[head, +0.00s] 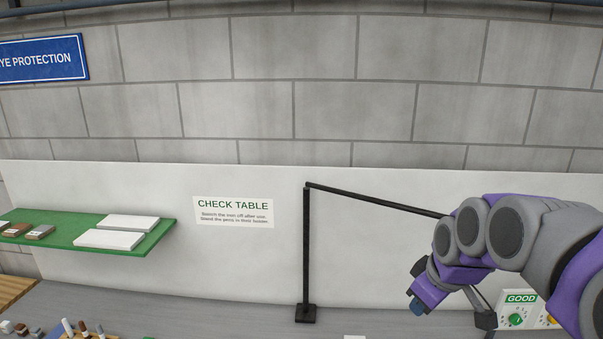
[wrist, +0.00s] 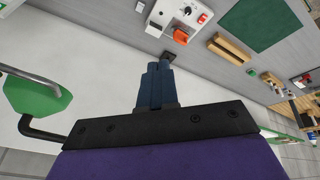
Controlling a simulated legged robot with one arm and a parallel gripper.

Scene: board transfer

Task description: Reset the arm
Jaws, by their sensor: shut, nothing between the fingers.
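My gripper (head: 416,306) is at the lower right of the head view, at the end of my purple and grey arm. It hangs in the air in front of the white back panel, with its tip pointing down and to the left. In the wrist view my gripper (wrist: 157,66) shows as two dark blue fingers lying together, with nothing between them.
A black post (head: 306,250) with a slanting boom stands left of my arm. A green shelf (head: 60,255) with white boxes is at the left. A GOOD panel (head: 518,310) is below my arm. The wrist view shows a green mat (wrist: 258,24) on the grey tabletop.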

